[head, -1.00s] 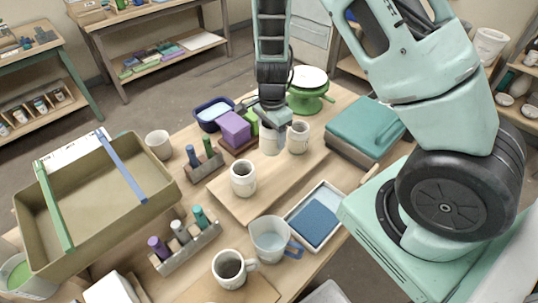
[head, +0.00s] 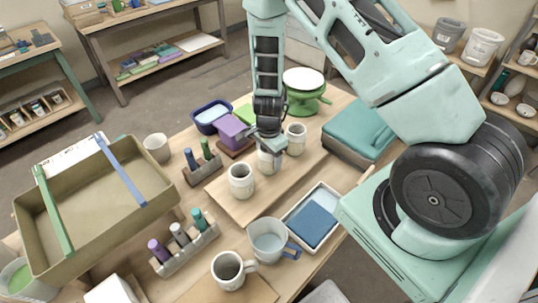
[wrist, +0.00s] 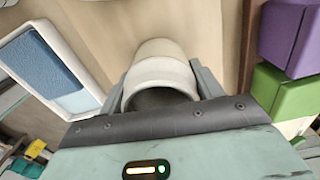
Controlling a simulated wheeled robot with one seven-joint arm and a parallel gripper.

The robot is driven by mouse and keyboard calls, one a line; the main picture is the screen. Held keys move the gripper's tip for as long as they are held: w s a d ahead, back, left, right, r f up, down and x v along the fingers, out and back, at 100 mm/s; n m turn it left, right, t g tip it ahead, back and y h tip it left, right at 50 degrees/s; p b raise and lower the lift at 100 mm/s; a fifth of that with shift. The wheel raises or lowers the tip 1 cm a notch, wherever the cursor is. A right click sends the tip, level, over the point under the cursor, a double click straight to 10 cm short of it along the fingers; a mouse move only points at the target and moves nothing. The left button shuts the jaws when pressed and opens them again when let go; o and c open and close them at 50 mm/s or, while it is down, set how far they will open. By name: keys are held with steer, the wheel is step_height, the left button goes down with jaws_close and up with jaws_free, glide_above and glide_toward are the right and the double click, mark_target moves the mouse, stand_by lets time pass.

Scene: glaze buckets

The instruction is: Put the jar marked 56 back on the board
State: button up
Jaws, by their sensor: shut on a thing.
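My gripper (head: 268,142) is shut on a pale grey-white jar (head: 266,163), held upright over the wooden board (head: 246,211). In the wrist view the jar (wrist: 161,72) sits between the two fingers, its dark opening toward the palm. Its base is at or just above the board; I cannot tell if it touches. One similar jar (head: 241,182) stands on the board in front of it, and another (head: 296,138) stands behind it to the right. No number is legible on any jar.
A purple block (head: 231,131) and a blue tub (head: 211,117) stand left of the gripper. A green turntable (head: 304,92) is behind. A white tray with a blue pad (head: 314,219) lies in front right. A teal box (head: 358,130) is at right.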

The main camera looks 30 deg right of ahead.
steer(key=o, duration=1.2)
step_height(320, 180, up, 12)
steer(key=shift+f, duration=0.2)
steer(key=s+a+r+n+y, duration=0.1)
steer(key=s+a+r+n, duration=0.35)
steer(key=a, duration=0.25)
steer(key=s+a+r+n+y, duration=0.1)
steer(key=s+a+r+n, duration=0.35)
steer(key=a+n, duration=0.2)
steer(key=s+a+r+n, duration=0.1)
steer(key=s+r+n, duration=0.1)
steer(key=s+n, duration=0.2)
steer(key=s+a+r+n+h, duration=0.1)
steer(key=s+a+r+n, duration=0.1)
steer(key=s+n, duration=0.3)
steer(key=s+a+r+n, duration=0.2)
steer(key=s+r+n, duration=0.2)
steer(key=s, duration=0.2)
steer(key=shift+a+r+n, duration=0.2)
steer(key=shift+n, duration=0.2)
